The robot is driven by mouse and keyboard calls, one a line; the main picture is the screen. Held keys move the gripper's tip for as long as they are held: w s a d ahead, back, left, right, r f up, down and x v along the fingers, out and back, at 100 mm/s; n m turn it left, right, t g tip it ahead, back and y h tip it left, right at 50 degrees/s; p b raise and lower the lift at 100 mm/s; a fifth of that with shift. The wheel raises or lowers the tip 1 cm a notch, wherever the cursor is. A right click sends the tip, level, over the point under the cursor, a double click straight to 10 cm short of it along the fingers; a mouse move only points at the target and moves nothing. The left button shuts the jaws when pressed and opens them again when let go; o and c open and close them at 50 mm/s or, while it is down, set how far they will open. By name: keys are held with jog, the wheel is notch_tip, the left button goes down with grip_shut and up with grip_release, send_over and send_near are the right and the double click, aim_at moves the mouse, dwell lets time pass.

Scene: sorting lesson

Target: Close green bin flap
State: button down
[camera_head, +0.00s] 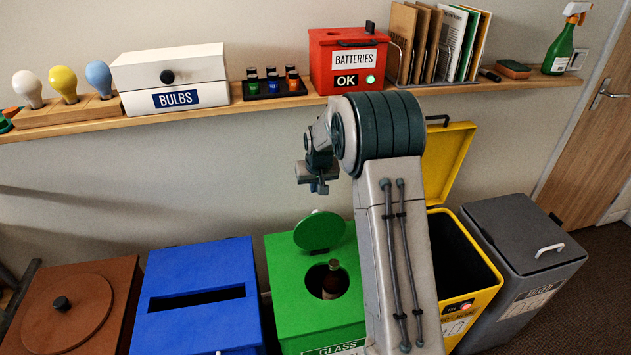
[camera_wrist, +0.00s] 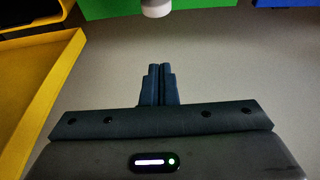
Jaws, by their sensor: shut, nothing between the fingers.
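The green bin (camera_head: 290,297) labelled GLASS stands on the floor in the head view. Its round green flap (camera_head: 319,230) is swung up, so the round opening is uncovered. A dark bottle (camera_head: 331,283) shows inside the opening. My gripper (camera_head: 320,188) hangs above and behind the flap, apart from it, in front of the wall. In the wrist view my gripper (camera_wrist: 160,68) has its fingers together with nothing between them. A piece of the green bin (camera_wrist: 105,8) and a pale round knob (camera_wrist: 155,8) show at the top edge there.
A blue bin (camera_head: 195,325) stands left of the green one. The yellow bin (camera_head: 497,282) to the right has its lid (camera_head: 447,160) raised, close beside my arm. A grey bin (camera_head: 515,235) is farther right. The shelf (camera_head: 440,97) with boxes runs along the wall above.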

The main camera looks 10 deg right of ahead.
aim_at(318, 230)
jog(key=shift+s+f+p, duration=0.25)
jog(key=shift+s+f, duration=0.1)
jog(key=shift+f, duration=0.5)
jog(key=shift+s+f+p, duration=0.25)
jog(key=shift+s+f, duration=0.1)
jog(key=shift+f, duration=0.5)
jog(key=shift+s+f+p, duration=0.25)
jog(key=shift+s+f, duration=0.1)
jog(key=shift+f, duration=0.5)
jog(key=shift+a, duration=0.1)
jog(key=shift+f+b, duration=0.1)
jog(key=shift+b, duration=0.2)
